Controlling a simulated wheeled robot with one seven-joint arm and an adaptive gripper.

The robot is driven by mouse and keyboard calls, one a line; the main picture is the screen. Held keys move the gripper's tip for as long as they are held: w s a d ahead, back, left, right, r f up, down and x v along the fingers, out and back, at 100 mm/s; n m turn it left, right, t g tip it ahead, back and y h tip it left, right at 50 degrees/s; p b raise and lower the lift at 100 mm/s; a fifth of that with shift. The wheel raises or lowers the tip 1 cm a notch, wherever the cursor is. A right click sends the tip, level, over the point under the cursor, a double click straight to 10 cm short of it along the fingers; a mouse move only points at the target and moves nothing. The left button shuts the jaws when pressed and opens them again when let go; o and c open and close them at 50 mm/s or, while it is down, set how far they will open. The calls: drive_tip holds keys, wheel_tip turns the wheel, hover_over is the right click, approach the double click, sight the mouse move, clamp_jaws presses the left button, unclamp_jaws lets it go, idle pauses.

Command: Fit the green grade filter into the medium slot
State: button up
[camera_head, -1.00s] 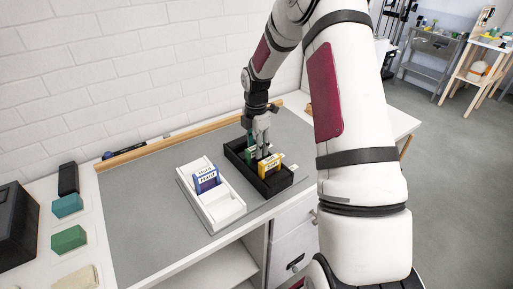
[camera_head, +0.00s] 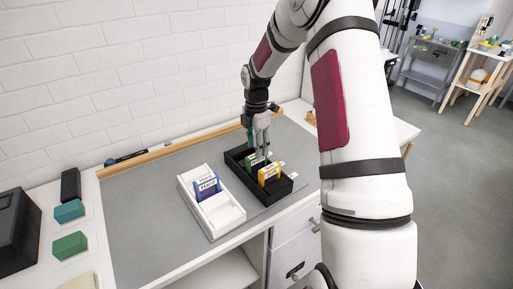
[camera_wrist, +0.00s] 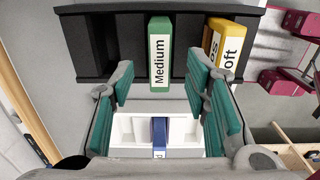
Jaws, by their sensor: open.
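The green filter (camera_head: 250,160), labelled "Medium" in the wrist view (camera_wrist: 160,60), stands upright in a black tray (camera_head: 285,190). My gripper (camera_head: 261,152) is over this tray, beside the green filter in the head view. In the wrist view its teal-padded fingers (camera_wrist: 164,95) are apart, with nothing held; the filter lies ahead between their lines. A white slotted rack (camera_head: 225,218) stands left of the tray. It holds a blue "Hard" filter (camera_head: 206,187) towards its back; its front part looks empty. Slot labels are not readable.
A yellow filter (camera_head: 269,173), its label ending in "oft" in the wrist view (camera_wrist: 228,42), stands close by the green one in the tray. A wooden strip (camera_head: 150,154) runs along the wall. The grey mat (camera_head: 150,210) left of the rack is clear.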

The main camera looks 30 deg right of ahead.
drive_tip(key=shift+r, duration=1.3)
drive_tip(key=shift+r, duration=0.15)
wheel_tip(320, 180, up, 11)
drive_tip(key=s+a+r+m+t+h, duration=0.1)
drive_tip(key=s+a+r+m, duration=0.35)
drive_tip(key=a+r, duration=0.3)
drive_tip(key=s+a+m+t, duration=0.1)
drive_tip(key=s+a+m, duration=0.2)
drive_tip(key=s, duration=0.4)
drive_tip(key=s+a+r+m+t+b, duration=0.1)
drive_tip(key=s+a+m+t, duration=0.1)
drive_tip(key=s+a+m, duration=0.2)
drive_tip(key=s+a+m+t+y+b, duration=0.1)
drive_tip(key=s+a+m, duration=0.3)
drive_tip(key=s+m, duration=0.3)
drive_tip(key=s, duration=0.4)
drive_tip(key=shift+r+t, duration=0.3)
drive_tip(key=shift+r, duration=0.1)
drive_tip(key=shift+s, duration=0.1)
